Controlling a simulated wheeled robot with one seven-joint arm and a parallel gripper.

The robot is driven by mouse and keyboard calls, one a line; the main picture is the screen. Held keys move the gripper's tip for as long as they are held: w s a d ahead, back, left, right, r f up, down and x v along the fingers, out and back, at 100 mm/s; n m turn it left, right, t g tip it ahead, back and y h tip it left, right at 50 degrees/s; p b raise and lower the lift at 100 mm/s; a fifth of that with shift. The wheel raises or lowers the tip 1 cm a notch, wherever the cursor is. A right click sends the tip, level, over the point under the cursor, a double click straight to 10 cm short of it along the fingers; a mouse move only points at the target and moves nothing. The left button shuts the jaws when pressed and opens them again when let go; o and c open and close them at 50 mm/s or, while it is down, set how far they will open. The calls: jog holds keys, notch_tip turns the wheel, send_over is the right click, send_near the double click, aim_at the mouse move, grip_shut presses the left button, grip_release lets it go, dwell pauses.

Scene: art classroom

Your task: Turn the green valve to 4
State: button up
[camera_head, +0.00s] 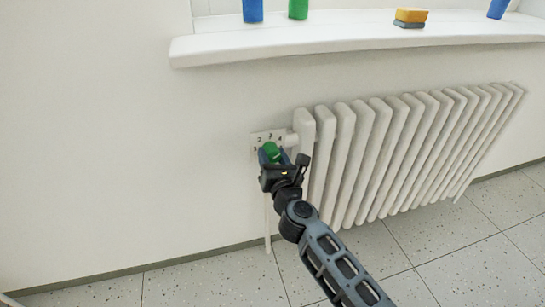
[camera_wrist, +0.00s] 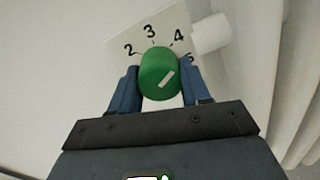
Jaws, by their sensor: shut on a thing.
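The green valve (camera_head: 272,151) is a round knob at the left end of the radiator, in front of a white number plate (camera_head: 262,136). In the wrist view the green valve (camera_wrist: 153,66) has a pale bar mark slanting up to the right, towards the side of 4 and a partly hidden 5. I cannot tell exactly which number it meets. The numbers 2, 3 and 4 show clearly on the number plate (camera_wrist: 164,27). My gripper (camera_wrist: 160,76) is shut on the valve, with one blue finger at each side. My gripper (camera_head: 271,157) hides the valve's lower part in the head view.
The white radiator (camera_head: 395,150) runs right from the valve, joined by a short white pipe (camera_wrist: 209,34). A windowsill (camera_head: 350,38) above holds blue and green items and a sponge (camera_head: 410,17). The wall to the left and the tiled floor (camera_head: 215,279) are clear.

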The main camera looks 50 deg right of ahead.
jog(key=shift+f, duration=0.2)
jog(key=o, duration=1)
jog(key=shift+r, duration=0.15)
jog(key=shift+o, duration=0.2)
jog(key=v, duration=0.7)
jog(key=shift+s+a, duration=0.25)
jog(key=shift+s, duration=0.1)
